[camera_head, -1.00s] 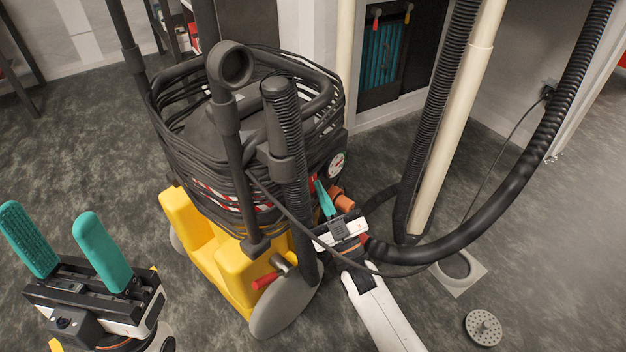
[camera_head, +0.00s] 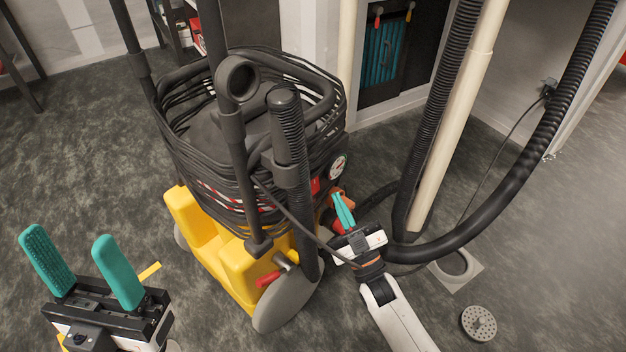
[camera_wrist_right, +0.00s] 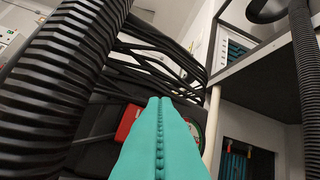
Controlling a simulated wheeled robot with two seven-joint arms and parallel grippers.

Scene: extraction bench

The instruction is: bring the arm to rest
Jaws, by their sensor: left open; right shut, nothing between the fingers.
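My right gripper (camera_head: 343,212) has teal fingers pressed together with nothing between them. It is just right of the extraction machine (camera_head: 215,235), near its orange fitting (camera_head: 335,203) and the black hose. Whether it touches either cannot be told. In the right wrist view the shut teal fingers (camera_wrist_right: 159,135) point towards the machine's dark body, with ribbed black hose on both sides. My left gripper (camera_head: 82,268) is open and empty at the lower left, its two teal fingers upright and apart, clear of the machine.
The ribbed black hose (camera_head: 520,185) loops close by my right wrist. A cream pipe (camera_head: 450,130) stands behind it. A floor drain opening (camera_head: 456,268) and its round perforated cover (camera_head: 478,323) are at the lower right.

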